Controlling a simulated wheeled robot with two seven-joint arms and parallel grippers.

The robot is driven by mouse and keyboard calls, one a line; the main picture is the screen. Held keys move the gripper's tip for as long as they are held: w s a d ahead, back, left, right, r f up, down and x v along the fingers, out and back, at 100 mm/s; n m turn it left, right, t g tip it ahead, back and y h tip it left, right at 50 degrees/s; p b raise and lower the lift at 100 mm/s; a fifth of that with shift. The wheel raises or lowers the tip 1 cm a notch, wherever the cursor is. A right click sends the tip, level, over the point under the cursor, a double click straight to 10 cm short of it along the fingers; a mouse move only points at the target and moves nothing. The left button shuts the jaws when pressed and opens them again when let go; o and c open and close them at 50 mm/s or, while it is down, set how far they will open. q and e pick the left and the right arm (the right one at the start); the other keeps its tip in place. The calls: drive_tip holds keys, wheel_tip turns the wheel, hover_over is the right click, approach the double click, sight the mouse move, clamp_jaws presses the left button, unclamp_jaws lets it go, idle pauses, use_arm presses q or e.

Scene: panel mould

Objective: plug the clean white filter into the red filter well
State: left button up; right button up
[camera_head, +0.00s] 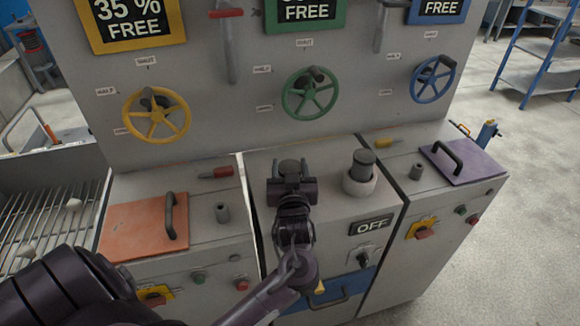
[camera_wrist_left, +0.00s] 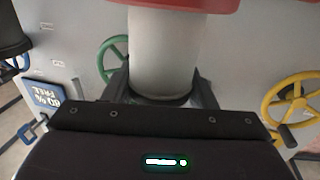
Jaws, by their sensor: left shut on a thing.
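My left gripper (camera_head: 289,178) is over the middle cabinet and shut on the filter. In the left wrist view, the white filter (camera_wrist_left: 163,50) stands between the fingers, with a dark band where they hold it. That view is upside down, so the filter's lower end points to the top of the picture. A red rim, seemingly the red filter well (camera_wrist_left: 185,4), crosses the filter's lower end there. I cannot tell whether the filter is inside it or just behind it. In the head view the gripper hides the well and the filter's white body. My right gripper is not in view.
A dark-capped cylinder (camera_head: 363,164) sits in a whitish ring (camera_head: 358,186) to the right. Orange (camera_head: 140,228) and purple (camera_head: 462,162) plates with handles lie on the side cabinets. A panel with yellow, green and blue handwheels (camera_head: 309,93) rises behind.

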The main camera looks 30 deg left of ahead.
use_arm(q)
drive_tip(key=shift+f, duration=0.35)
drive_tip(key=o, duration=1.1)
drive_tip(key=shift+s+d+f+b, duration=0.1)
drive_tip(key=shift+s+d+b, duration=0.1)
drive_tip(key=shift+b, duration=0.1)
drive_tip(key=b+v, duration=0.2)
drive_tip(key=v, duration=0.5)
drive_tip(key=shift+s+d, duration=0.1)
